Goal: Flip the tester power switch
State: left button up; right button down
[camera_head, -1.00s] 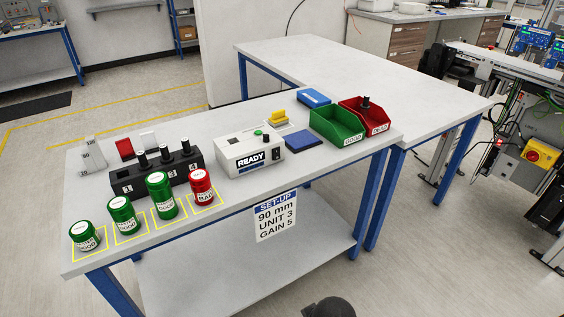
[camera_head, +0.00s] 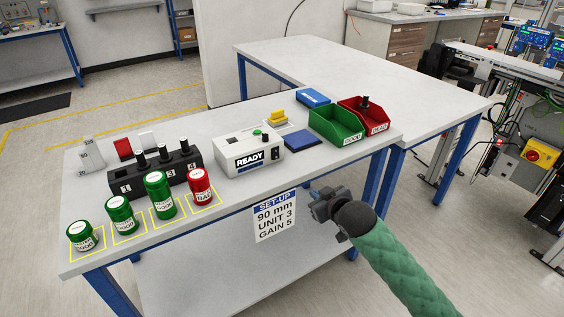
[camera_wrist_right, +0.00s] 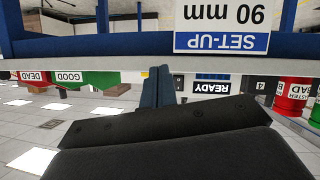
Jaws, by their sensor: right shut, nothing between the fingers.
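The tester is a white box (camera_head: 238,157) with a READY display (camera_head: 250,159) and a green button (camera_head: 265,137) on top. A small black switch (camera_head: 276,154) sits on its front face, right of the display. Its position is too small to read. My right gripper (camera_head: 318,199) is shut and empty, in front of the table edge, below and right of the tester, apart from it. In the right wrist view, which is upside down, the shut fingers (camera_wrist_right: 158,88) point toward the table edge beside the READY display (camera_wrist_right: 210,87). My left gripper is out of view.
Green GOOD (camera_head: 337,124) and red DEAD (camera_head: 369,115) bins stand right of the tester, with a blue pad (camera_head: 300,142) between. A black rack (camera_head: 155,174) and several labelled canisters stand left. A SET-UP sign (camera_head: 274,215) hangs on the front edge.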

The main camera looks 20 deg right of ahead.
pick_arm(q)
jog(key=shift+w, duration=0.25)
pick_arm(e)
jog(key=a+r+t+y, duration=0.1)
jog(key=w+r+t+y, duration=0.1)
jog(key=r, duration=0.1)
jog(key=a+r+m+t, duration=0.1)
jog(key=shift+w+a+r+y, duration=0.2)
jog(key=shift+a+r+y, duration=0.1)
jog(key=shift+r+y, duration=0.1)
jog(key=p, duration=0.3)
send_near(277, 157)
jog(key=x, duration=0.4)
jog(key=shift+w+a+r, duration=0.1)
jog(key=shift+w, duration=0.25)
jog(key=shift+w+a, duration=0.2)
jog(key=shift+w, duration=0.45)
jog(key=shift+w+a+f, duration=0.1)
jog(key=shift+w+f, duration=0.15)
jog(key=shift+w, duration=0.1)
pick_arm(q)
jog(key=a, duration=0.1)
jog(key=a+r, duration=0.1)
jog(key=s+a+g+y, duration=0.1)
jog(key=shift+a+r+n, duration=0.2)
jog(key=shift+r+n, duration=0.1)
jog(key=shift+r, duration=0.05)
